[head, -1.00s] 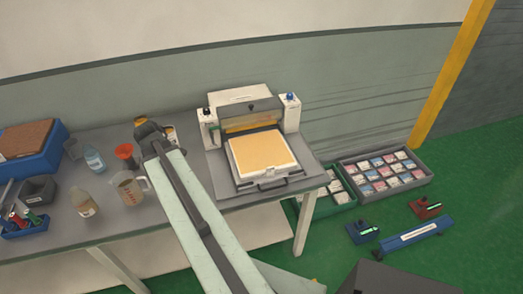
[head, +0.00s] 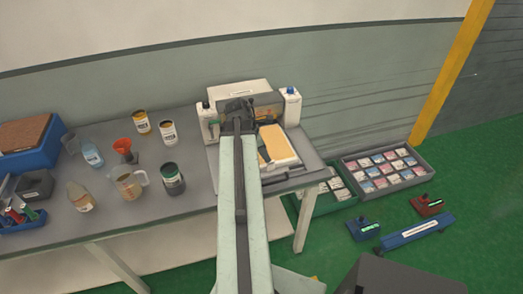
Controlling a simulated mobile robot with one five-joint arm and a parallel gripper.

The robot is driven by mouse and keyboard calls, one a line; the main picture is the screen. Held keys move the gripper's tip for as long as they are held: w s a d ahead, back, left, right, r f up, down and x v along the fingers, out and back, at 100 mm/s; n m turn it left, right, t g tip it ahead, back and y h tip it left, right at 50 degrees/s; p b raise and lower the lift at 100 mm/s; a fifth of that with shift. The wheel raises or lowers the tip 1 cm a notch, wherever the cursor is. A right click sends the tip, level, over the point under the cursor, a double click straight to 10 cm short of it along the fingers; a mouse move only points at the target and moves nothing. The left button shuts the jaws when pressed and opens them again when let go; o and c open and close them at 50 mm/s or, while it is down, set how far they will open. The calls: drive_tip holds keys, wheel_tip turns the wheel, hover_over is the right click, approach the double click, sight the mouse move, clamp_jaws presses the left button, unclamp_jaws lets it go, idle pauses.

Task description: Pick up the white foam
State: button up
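The foam block (head: 287,165) sits in the tray of the white machine on the table. Its sides look white and its top is orange-yellow. My gripper (head: 238,108) is at the far end of my arm, over the machine (head: 291,108), beyond and to the left of the foam. The fingers are dark and small, so I cannot tell whether they are open or shut. Whether the gripper touches the machine cannot be told.
Cans, a red funnel (head: 122,146), a jug (head: 127,183) and bottles stand on the grey table (head: 107,215) at left, with a blue box (head: 33,148). Crates of small packs, including a grey one (head: 349,176), lie on the green floor at right, near a blue bar (head: 418,232).

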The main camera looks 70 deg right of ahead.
drive_tip(key=b+x, duration=0.4)
drive_tip(key=x, duration=0.1)
drive_tip(key=shift+f, duration=0.1)
drive_tip(key=shift+r, duration=0.2)
clamp_jaws()
idle(1.0)
